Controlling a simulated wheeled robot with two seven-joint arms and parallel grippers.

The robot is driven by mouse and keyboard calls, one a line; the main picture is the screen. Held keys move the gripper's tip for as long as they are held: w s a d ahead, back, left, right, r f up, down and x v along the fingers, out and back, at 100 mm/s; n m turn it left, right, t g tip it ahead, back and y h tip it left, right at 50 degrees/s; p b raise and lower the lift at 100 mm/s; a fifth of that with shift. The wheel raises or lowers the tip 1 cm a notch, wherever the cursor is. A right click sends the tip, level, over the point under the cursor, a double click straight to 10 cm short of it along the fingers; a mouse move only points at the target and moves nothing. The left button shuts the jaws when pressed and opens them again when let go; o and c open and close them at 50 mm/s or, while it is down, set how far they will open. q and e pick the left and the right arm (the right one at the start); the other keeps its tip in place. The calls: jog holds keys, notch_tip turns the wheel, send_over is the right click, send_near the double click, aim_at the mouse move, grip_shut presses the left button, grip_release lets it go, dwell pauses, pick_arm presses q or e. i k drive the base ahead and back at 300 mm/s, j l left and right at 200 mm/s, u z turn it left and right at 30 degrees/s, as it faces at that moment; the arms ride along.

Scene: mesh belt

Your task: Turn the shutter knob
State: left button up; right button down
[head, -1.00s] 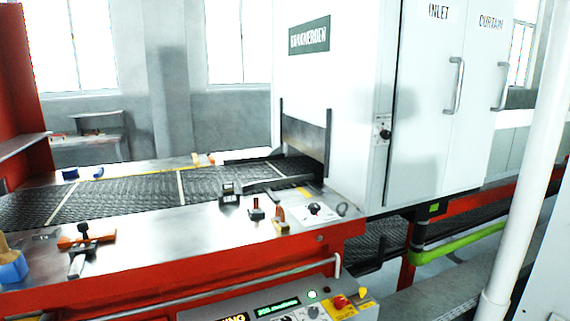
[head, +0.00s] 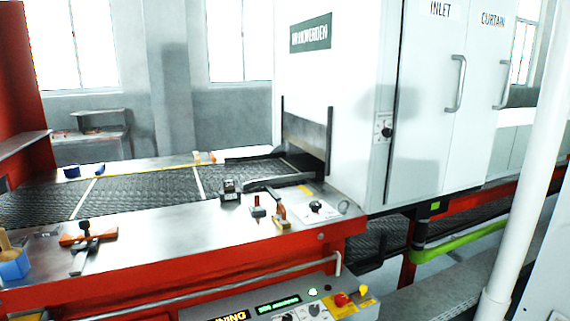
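A small black knob (head: 315,206) sits on a pale plate on the steel deck, in front of the oven's shutter (head: 304,140). The shutter is a dark metal plate in guides over the belt opening. A second black knob (head: 386,132) sits on a plate on the white oven housing, left of the INLET door. No label I can read tells which is the shutter knob. Neither of my grippers shows in the head view, and nothing touches either knob.
The dark mesh belt (head: 140,192) runs into the opening. Black blocks, an orange-handled tool (head: 88,236) and a blue cup (head: 13,264) stand on the deck (head: 170,225). A control panel (head: 285,308) is at the bottom. A white post (head: 525,160) stands at right.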

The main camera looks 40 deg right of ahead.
aim_at(387, 133)
jog(key=z, duration=1.85)
